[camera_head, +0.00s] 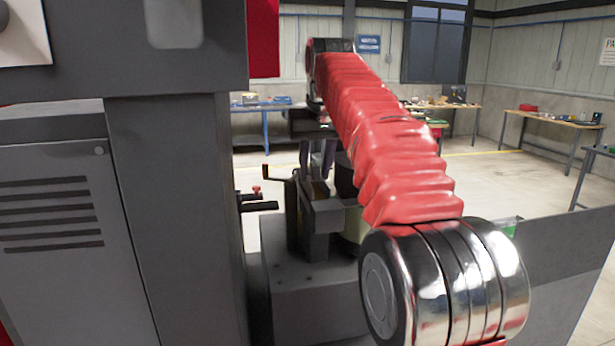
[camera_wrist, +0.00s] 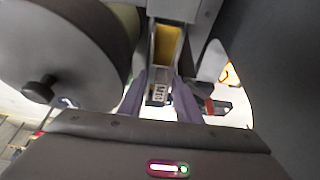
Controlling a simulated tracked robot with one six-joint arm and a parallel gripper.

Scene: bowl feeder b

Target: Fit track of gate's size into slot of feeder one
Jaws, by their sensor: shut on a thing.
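In the wrist view, the two purple-grey fingers of my gripper (camera_wrist: 160,98) point into the feeder. They are shut on a small dark piece with pale markings, which I take to be the track (camera_wrist: 158,95); its size mark is too blurred to read. A grey channel with a yellow-brown floor (camera_wrist: 167,45) lies just beyond the fingertips, and I cannot tell if the track touches it. In the head view, the feeder (camera_head: 315,215) stands below my gripper (camera_head: 318,160), which is partly hidden behind my red-sleeved arm. The gate cannot be made out.
A large dark round bowl or disc with a knob (camera_wrist: 50,60) is close on the left in the wrist view. A dark fitting with a red knob (camera_wrist: 209,105) is on the right. In the head view, a tall grey cabinet (camera_head: 180,200) stands left of the feeder. Workbenches (camera_head: 550,117) stand far back.

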